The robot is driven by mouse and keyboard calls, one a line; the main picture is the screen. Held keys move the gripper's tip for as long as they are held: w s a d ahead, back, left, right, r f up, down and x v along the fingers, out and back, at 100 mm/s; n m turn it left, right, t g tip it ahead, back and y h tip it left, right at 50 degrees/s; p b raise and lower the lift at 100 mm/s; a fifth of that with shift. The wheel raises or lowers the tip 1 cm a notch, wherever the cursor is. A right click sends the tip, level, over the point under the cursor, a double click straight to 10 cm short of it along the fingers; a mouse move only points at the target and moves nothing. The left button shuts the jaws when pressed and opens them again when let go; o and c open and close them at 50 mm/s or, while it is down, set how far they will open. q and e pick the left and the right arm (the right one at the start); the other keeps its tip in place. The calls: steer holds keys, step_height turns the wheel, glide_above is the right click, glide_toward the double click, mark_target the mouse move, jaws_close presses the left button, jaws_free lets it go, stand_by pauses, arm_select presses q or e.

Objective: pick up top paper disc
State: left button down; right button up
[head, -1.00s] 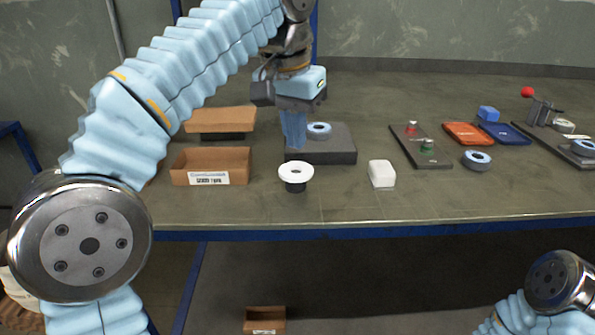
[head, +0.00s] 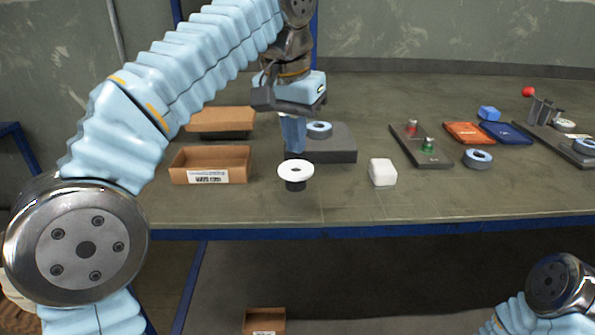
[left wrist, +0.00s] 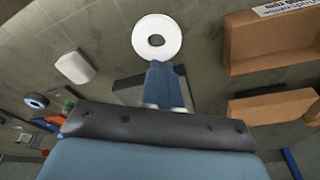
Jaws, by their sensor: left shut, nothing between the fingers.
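The disc also shows in the left wrist view (left wrist: 157,38), as a white ring with a dark centre hole. I cannot tell whether it is one disc or a stack. My left gripper (head: 297,150) points down behind the disc, above the left end of a dark block. Its blue fingers are together and empty, and in the left wrist view their tips (left wrist: 162,66) overlap the ring's lower edge in the picture. My right gripper is out of view.
A dark block (head: 335,152) bears a blue-edged disc (head: 319,129). An open cardboard box (head: 185,171) stands left, another (head: 220,118) behind it. A white block (head: 382,172) lies right. A dark plate with red and green knobs (head: 410,152) and trays (head: 468,133) lie farther right.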

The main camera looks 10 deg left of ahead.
mark_target(298, 168)
arm_select(q)
steer(key=shift+f+b, duration=0.75)
steer(key=shift+f, duration=0.3)
steer(key=shift+s+d+b, duration=0.15)
steer(key=shift+s+b, duration=0.05)
steer(key=shift+s, duration=0.3)
steer(key=shift+s+d+b, duration=0.15)
steer(key=shift+s+b, duration=0.05)
steer(key=shift+s, duration=0.3)
stand_by(0.9)
step_height(298, 168, up, 4)
steer(key=p, duration=0.4)
steer(key=shift+r, duration=1)
